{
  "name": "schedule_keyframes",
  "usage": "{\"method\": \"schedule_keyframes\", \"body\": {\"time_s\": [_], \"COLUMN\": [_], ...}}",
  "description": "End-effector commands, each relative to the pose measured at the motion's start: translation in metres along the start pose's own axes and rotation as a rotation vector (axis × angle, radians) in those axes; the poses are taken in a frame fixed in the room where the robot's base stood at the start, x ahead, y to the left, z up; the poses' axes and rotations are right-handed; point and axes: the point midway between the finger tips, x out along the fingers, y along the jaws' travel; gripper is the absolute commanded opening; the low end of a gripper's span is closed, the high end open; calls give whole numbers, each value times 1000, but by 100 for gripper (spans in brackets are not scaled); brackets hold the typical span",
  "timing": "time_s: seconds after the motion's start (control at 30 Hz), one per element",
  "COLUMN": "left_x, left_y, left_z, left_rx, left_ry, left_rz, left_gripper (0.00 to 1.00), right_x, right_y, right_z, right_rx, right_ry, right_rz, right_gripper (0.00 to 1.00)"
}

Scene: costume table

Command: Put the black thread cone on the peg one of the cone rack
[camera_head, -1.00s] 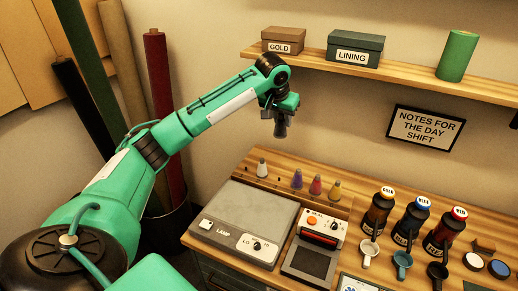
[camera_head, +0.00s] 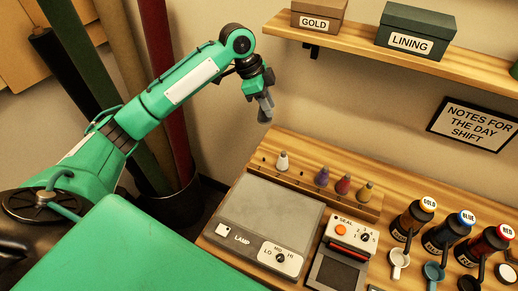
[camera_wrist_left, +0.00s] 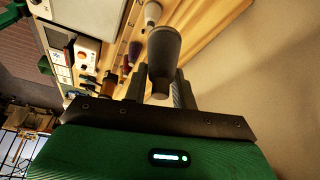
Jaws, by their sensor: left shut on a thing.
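The black thread cone (camera_wrist_left: 163,50) is in my left gripper (camera_wrist_left: 160,88), clamped between its two fingers in the left wrist view. In the head view the left gripper (camera_head: 265,108) hangs in the air above the left end of the cone rack (camera_head: 310,180), with clear space below. The dark cone at its tip is hard to tell from the fingers there. A small dark peg (camera_head: 264,159) stands bare left of the white cone. My right gripper is out of view.
A grey lamp box (camera_head: 265,225) and a sealer (camera_head: 345,245) stand in front of the rack. Bottles (camera_head: 412,220) and mugs are to the right. A shelf (camera_head: 350,45) with boxes is on the wall above. Fabric rolls (camera_head: 160,90) stand at the left.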

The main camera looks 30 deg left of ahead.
Motion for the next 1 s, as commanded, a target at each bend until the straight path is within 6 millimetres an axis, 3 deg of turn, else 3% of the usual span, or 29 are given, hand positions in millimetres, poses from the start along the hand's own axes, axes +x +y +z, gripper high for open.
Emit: {"method": "schedule_keyframes", "body": {"time_s": [0.3,0.5,0.77,1.0], "left_x": [77,117,136,167], "left_y": [2,2,1,2], "left_z": [33,50,58,71], "left_rx": [-6,-5,-4,-5], "left_ry": [-3,-3,-1,-2], "left_rz": [5,3,0,1], "left_gripper": [5,5,5,5], "right_x": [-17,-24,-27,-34], "right_y": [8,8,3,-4], "right_z": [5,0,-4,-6], "right_rx": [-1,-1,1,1], "right_ry": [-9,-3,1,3], "right_rz": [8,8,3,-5], "right_gripper": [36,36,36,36]}}
